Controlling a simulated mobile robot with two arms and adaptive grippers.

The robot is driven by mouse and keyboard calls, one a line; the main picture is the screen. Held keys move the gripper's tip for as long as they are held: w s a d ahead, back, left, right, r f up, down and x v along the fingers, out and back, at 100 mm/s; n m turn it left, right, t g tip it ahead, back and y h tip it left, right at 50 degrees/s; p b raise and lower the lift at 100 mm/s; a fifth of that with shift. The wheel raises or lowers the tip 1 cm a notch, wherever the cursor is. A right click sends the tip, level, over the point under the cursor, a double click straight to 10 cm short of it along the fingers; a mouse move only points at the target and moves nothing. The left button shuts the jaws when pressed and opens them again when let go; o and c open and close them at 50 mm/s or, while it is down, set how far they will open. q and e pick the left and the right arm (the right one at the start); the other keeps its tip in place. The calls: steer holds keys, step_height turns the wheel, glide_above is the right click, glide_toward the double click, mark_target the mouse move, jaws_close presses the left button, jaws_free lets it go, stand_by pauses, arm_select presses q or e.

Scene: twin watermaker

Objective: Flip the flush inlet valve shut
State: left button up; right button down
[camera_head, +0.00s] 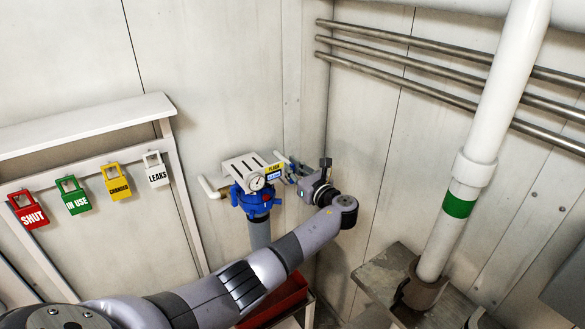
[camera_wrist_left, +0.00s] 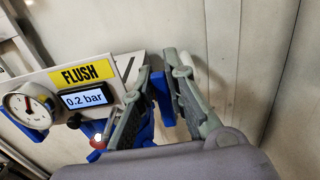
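The flush unit is a white bracket (camera_head: 246,166) with a yellow FLUSH label (camera_wrist_left: 87,74), a display reading 0.2 bar (camera_wrist_left: 84,98) and a round gauge (camera_wrist_left: 25,108). A blue filter head (camera_head: 256,199) sits below it. My left gripper (camera_head: 286,166) is at the right side of this unit. In the left wrist view its fingers (camera_wrist_left: 168,76) stand apart. A blue part (camera_wrist_left: 163,98), seemingly the valve's handle, shows between them; whether they touch it I cannot tell. The valve body is mostly hidden. My right gripper is not in view.
A rack on the left wall holds red (camera_head: 28,210), green (camera_head: 74,197), yellow (camera_head: 116,183) and white (camera_head: 156,171) tags. Metal pipes (camera_head: 430,50) and a thick white pipe (camera_head: 485,140) are at right. A red tray (camera_head: 275,305) lies below my arm.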

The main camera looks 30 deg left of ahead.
arm_select(q)
steer(key=shift+o, duration=1.9)
steer(key=shift+w, duration=0.1)
steer(key=shift+f, duration=0.1)
steer(key=shift+d, duration=0.1)
steer(key=shift+d, duration=0.3)
steer(key=v, duration=0.7)
steer(key=shift+d, duration=0.15)
